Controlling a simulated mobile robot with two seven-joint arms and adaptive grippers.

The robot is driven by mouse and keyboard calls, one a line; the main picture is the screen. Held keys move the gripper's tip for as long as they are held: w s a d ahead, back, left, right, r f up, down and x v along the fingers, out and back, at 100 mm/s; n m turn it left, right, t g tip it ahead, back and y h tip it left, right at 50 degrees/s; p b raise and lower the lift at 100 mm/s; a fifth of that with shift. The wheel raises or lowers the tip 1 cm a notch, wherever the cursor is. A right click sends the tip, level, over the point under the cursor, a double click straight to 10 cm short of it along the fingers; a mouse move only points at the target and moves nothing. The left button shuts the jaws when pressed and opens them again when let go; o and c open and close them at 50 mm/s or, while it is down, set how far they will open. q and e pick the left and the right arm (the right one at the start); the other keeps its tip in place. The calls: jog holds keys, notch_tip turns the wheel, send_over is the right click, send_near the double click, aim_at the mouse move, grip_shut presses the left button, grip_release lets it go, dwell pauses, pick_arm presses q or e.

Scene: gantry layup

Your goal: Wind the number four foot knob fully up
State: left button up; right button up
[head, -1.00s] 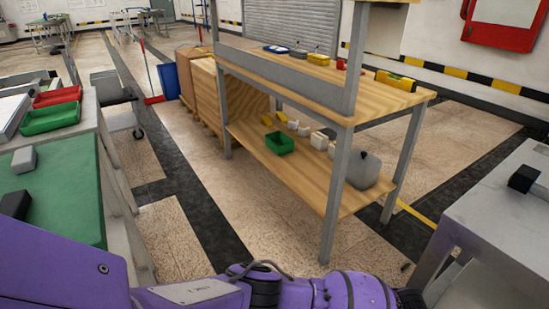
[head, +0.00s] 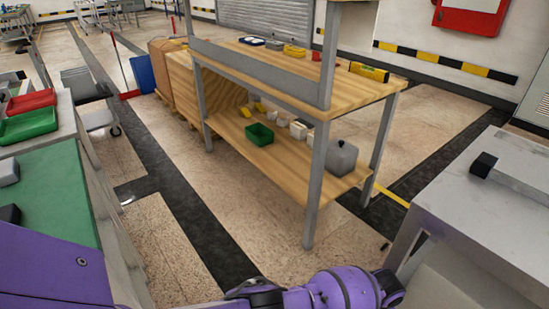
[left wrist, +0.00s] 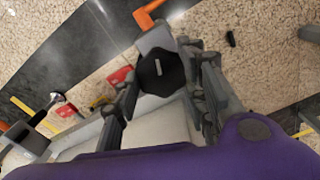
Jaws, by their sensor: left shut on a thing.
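A black, many-sided foot knob (left wrist: 161,73) with a small pale mark on it shows in the left wrist view. A light grey part adjoins its upper edge. My left gripper (left wrist: 165,92) has one finger on either side of the knob and is shut on it. No number is readable on the knob, so I cannot tell which foot it is. In the head view only my purple left arm shows along the bottom, and its gripper is out of frame. My right gripper is in neither view.
A grey table (head: 447,208) with a dark-ended bar stands at right. A green-matted table (head: 50,190) is at left. Floor between them is clear.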

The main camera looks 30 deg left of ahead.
pick_arm(q)
jog(key=shift+s+d+f+n+p, duration=0.15)
jog(key=shift+d+n+p, duration=0.1)
jog(key=shift+n, duration=0.55)
jog(key=shift+s+d+r+n+p, duration=0.1)
jog(key=shift+s+n+p, duration=0.1)
jog(key=shift+n, duration=0.6)
jog(key=shift+f, duration=0.1)
jog(key=o, duration=1)
jog(key=shift+w, duration=0.15)
jog(key=shift+w+a, duration=0.1)
jog(key=shift+w, duration=0.05)
jog(key=shift+r, duration=0.55)
notch_tip(320, 180, up, 11)
jog(key=shift+r, duration=0.1)
